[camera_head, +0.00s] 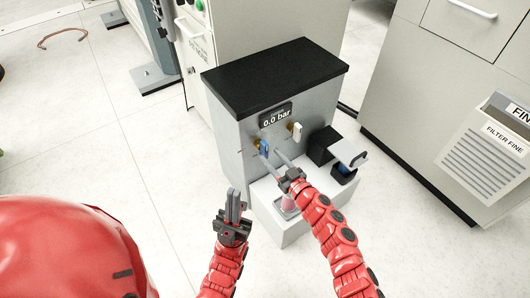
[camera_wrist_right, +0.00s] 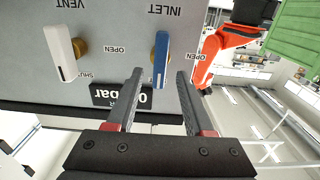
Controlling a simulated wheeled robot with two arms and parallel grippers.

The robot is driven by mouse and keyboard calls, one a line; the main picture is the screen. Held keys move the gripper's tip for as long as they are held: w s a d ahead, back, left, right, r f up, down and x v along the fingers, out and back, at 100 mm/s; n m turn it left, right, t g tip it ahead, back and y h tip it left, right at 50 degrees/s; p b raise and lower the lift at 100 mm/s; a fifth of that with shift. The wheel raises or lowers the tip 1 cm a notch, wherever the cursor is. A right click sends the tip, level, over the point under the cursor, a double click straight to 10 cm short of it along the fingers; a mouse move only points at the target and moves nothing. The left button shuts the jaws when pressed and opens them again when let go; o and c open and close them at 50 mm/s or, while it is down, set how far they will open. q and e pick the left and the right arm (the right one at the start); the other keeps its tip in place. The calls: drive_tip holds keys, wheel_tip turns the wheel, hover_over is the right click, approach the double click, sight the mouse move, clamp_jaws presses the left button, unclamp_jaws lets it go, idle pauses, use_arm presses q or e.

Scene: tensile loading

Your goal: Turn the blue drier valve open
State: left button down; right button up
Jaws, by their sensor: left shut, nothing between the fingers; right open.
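The blue valve handle (camera_head: 264,147) is on the front of the grey machine, left of a white valve handle (camera_head: 297,131). In the right wrist view, which is upside down, the blue handle (camera_wrist_right: 161,60) is under the INLET label, beside an OPEN label. My right gripper (camera_head: 273,160) is open in front of the blue handle. Its fingers (camera_wrist_right: 158,85) flank the lower end of the handle in the right wrist view; I cannot tell whether they touch it. My left gripper (camera_head: 235,206) is shut and empty, in front of the machine's lower left.
A display (camera_head: 276,117) reading 0.0 bar sits above the valves. The white vent handle (camera_wrist_right: 60,52) is beside the blue one. A black bracket with a grey plate (camera_head: 347,153) juts out at the right.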

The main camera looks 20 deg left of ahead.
sight(267, 151)
drive_tip(key=b+x, duration=0.1)
drive_tip(key=x, duration=0.4)
drive_tip(key=shift+d, duration=0.1)
clamp_jaws()
